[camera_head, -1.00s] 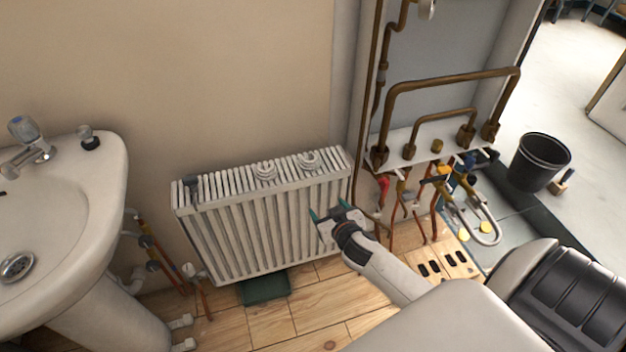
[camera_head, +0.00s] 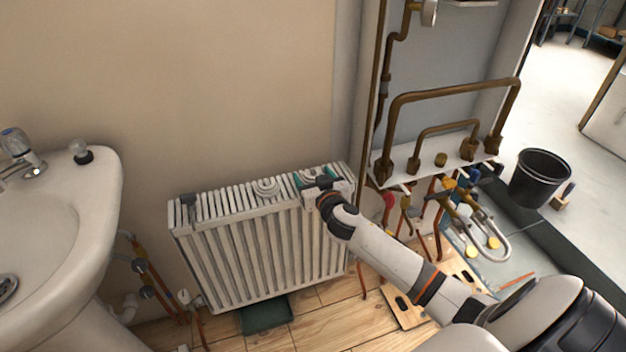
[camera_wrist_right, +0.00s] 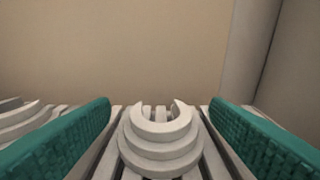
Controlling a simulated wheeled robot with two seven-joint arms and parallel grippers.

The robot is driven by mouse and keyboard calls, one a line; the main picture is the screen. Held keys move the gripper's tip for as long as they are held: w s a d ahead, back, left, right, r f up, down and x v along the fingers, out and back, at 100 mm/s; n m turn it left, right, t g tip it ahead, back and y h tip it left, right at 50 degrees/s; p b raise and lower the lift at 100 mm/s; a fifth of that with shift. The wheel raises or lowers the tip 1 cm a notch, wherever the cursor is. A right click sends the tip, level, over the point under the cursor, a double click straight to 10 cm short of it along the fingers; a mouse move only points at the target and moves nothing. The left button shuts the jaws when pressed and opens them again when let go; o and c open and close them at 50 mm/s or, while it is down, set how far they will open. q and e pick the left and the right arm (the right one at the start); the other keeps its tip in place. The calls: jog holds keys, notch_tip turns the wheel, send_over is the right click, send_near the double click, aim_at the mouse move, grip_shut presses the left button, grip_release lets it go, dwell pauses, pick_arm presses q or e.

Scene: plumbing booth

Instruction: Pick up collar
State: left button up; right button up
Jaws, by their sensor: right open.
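Two white, stepped, C-shaped collars lie on top of the white radiator. The right collar (camera_wrist_right: 160,142) sits between the two teal fingers of my right gripper (camera_wrist_right: 160,140) in the right wrist view, with a gap on each side. In the head view my right gripper (camera_head: 314,177) is at the radiator's top right end and partly covers that collar (camera_head: 308,174). The other collar (camera_head: 266,187) lies to its left; its edge also shows at the left of the wrist view (camera_wrist_right: 18,112). My right gripper is open. My left gripper does not show.
The slatted radiator (camera_head: 262,250) stands against the beige wall. A white sink (camera_head: 60,220) is at left. Brown copper pipes (camera_head: 450,90) on a white shelf stand close to the right of my arm. A black bucket (camera_head: 540,178) stands on the floor at far right.

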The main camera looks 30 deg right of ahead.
aim_at(310, 176)
jog(key=x, duration=0.3)
jog(key=shift+w, duration=0.1)
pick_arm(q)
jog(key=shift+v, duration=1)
pick_arm(e)
jog(key=shift+c, duration=0.2)
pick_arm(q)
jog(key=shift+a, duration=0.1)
pick_arm(e)
jog(key=c, duration=1)
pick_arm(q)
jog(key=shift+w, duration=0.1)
pick_arm(e)
jog(key=shift+o, duration=0.2)
